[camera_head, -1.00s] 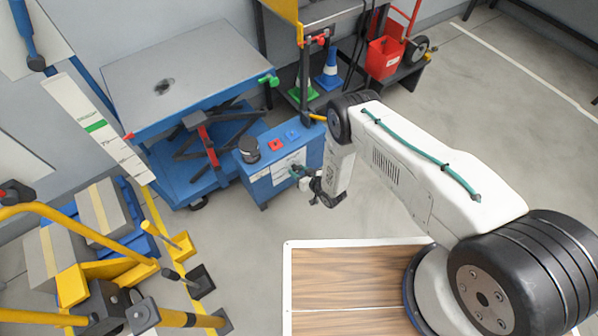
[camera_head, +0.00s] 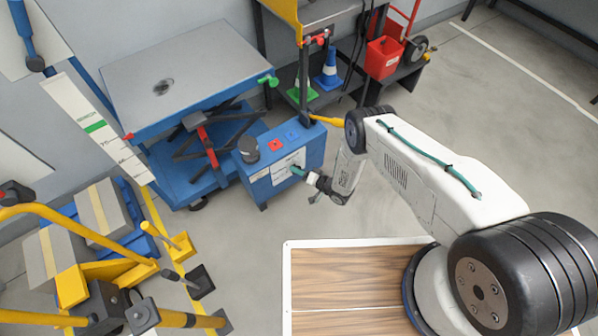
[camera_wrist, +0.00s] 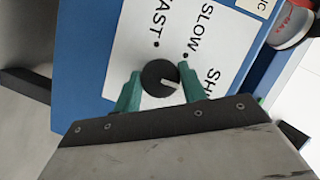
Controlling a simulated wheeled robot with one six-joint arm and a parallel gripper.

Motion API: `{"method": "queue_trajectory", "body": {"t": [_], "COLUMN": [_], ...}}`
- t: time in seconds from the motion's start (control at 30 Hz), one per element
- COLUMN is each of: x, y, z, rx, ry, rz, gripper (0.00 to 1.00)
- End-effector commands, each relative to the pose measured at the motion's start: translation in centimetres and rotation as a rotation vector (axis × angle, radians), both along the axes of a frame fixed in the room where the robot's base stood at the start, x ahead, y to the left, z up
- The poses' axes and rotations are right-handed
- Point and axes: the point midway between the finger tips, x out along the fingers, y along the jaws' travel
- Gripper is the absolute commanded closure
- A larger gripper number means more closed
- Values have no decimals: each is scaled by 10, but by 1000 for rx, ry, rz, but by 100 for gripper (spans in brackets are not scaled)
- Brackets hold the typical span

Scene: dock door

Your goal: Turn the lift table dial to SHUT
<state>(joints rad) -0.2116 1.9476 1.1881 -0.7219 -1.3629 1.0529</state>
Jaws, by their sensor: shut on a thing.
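The dial (camera_wrist: 160,77) is a round black knob with a white pointer line, on a white label with the words FAST, SLOW and a partly hidden word starting SH. The pointer aims right and slightly down in the wrist view, past the SLOW dot, toward my right finger. The dot for the SH word is hidden. My gripper (camera_wrist: 161,80) has its green fingers on either side of the knob, shut on it. In the head view my gripper (camera_head: 299,171) is at the front of the blue control box (camera_head: 262,186) and hides the dial.
The lift table (camera_head: 200,60) stands behind and left of the box. Yellow rails and cartons stand at left. Open floor lies right of the box.

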Motion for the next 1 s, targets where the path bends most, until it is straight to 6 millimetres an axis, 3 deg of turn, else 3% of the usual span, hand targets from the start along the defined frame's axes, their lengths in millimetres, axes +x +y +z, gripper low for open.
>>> {"method": "queue_trajectory", "body": {"t": [0.63, 0.67, 0.7, 1.0], "x": [0, 0, 0, 0], "y": [-1, -1, 0, -1], "z": [0, 0, 0, 0], "rx": [40, 40, 40, 40], "ry": [28, 28, 28, 28], "rz": [-3, -3, -2, 0], "gripper": [81, 50, 39, 38]}}
